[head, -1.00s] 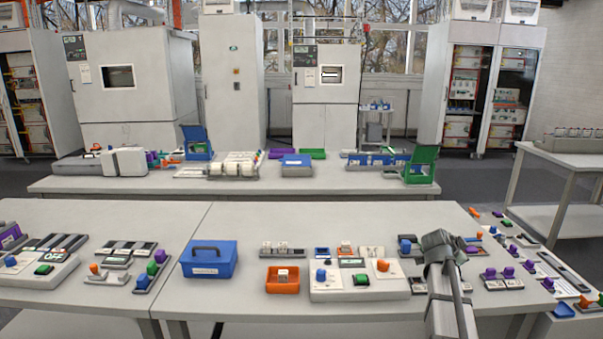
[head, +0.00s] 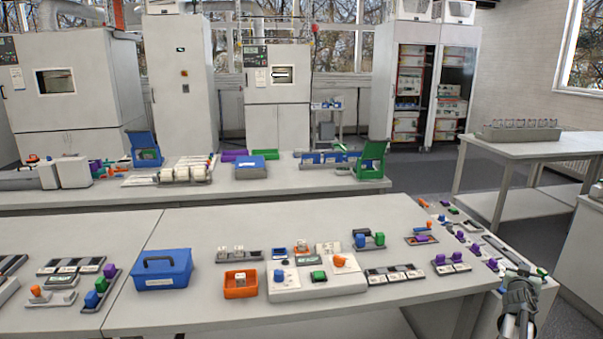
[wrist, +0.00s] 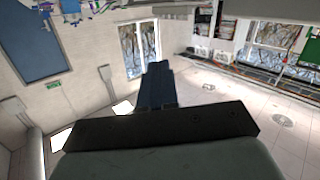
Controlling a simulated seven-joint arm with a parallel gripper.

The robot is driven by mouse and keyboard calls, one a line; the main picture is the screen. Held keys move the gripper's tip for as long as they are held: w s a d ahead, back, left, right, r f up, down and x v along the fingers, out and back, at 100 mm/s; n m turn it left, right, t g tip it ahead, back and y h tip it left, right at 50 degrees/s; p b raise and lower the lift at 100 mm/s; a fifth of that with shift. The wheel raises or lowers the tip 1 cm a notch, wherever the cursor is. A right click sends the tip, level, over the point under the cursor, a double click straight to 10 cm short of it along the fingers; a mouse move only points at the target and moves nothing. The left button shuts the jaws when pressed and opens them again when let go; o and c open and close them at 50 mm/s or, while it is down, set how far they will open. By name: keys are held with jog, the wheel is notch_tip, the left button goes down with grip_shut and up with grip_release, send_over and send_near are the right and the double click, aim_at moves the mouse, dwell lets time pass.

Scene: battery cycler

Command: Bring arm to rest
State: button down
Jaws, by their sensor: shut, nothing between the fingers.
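My gripper (head: 522,276) is at the lower right in the head view, beside the right end of the front table (head: 230,222). Its fingers are small and hard to make out there. In the wrist view the fingers (wrist: 158,85) are together, with nothing between them. The wrist view looks across the room at a wall, windows and floor, and no object is near the fingertips.
The front table holds a blue box (head: 162,273), an orange bin (head: 240,284) and a white control panel (head: 317,288). Small coloured parts line its right end, close to my gripper. A side table (head: 515,140) stands behind at the right, with open floor before it.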

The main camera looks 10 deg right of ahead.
jog(key=s+d+f+n, duration=0.3)
jog(key=s+f, duration=0.4)
jog(key=f, duration=0.1)
jog(key=w+a+f+g+y, duration=0.2)
jog(key=a+f+g+y, duration=0.4)
jog(key=a+f, duration=2.3)
jog(key=s+a+f+n+g+y, duration=0.15)
jog(key=s+a+f, duration=0.25)
jog(key=a, duration=0.4)
jog(key=s+a+f+n+g+y, duration=0.1)
jog(key=s+a+f+g+y, duration=0.1)
jog(key=s+a+f, duration=0.45)
jog(key=s+a+f+n+g+y, duration=0.1)
jog(key=s+a+f+g+y, duration=0.15)
jog(key=a, duration=0.65)
jog(key=s+a+n+g, duration=0.1)
jog(key=s+a+g, duration=0.2)
jog(key=s+a, duration=0.4)
jog(key=s+a+n+g, duration=0.1)
jog(key=s+a, duration=0.5)
jog(key=s, duration=0.6)
jog(key=shift+a+f+g+y, duration=0.25)
jog(key=shift+a+g+y, duration=0.1)
jog(key=shift+g, duration=0.55)
